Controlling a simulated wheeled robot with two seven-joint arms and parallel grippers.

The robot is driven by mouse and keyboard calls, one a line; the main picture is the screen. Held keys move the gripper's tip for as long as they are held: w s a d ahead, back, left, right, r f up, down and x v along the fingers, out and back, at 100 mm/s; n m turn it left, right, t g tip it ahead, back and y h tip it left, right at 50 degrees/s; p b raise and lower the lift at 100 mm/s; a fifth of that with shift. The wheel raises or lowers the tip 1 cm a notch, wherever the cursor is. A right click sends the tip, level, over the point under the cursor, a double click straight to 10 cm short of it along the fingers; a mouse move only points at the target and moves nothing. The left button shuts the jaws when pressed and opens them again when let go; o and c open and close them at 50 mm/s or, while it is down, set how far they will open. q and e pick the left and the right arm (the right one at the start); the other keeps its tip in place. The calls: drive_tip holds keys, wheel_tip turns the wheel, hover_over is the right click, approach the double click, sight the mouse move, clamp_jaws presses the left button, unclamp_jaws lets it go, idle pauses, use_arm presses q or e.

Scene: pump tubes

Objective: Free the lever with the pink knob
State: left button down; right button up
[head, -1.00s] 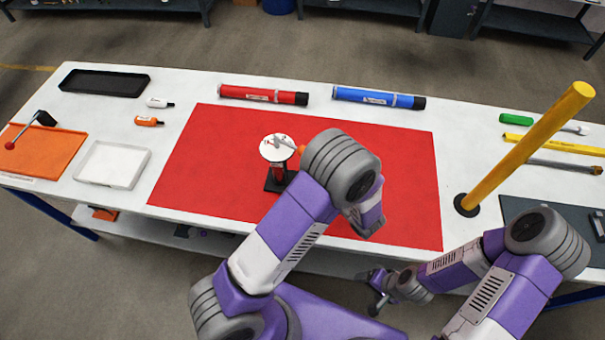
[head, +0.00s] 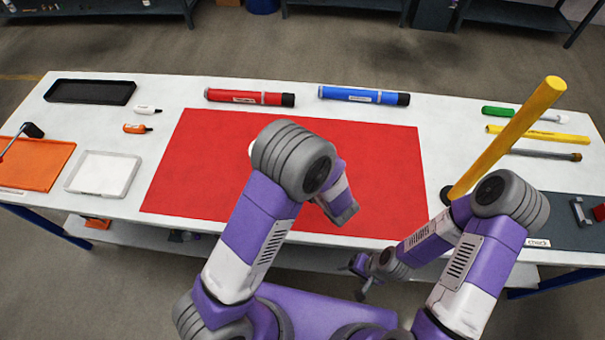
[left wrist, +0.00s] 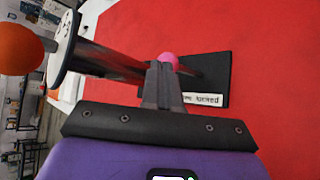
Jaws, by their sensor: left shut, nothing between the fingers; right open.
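The pink knob (left wrist: 168,58) shows in the left wrist view, just past the tips of my left gripper (left wrist: 163,66). The left gripper is shut with nothing between its fingers; I cannot tell whether it touches the knob. The lever behind the knob is mostly hidden by the fingers. A dark column (left wrist: 105,62) runs from a round disc (left wrist: 66,48) to a black base (left wrist: 216,78) with a partly hidden label. An orange knob (left wrist: 20,48) is beyond the disc. In the head view my left arm hides nearly all of this. My right gripper (head: 361,284) is open at the table's front edge.
The device stands on a red mat (head: 385,165). Red (head: 250,97) and blue (head: 362,95) tubes lie behind it. A tall yellow post (head: 512,135) rises at right. A white tray (head: 103,173), orange tray (head: 38,165) and black tray (head: 92,91) are at left.

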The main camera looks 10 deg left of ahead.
idle(0.3)
use_arm(q)
drive_tip(key=p+v, duration=0.3)
drive_tip(key=v, duration=1.1)
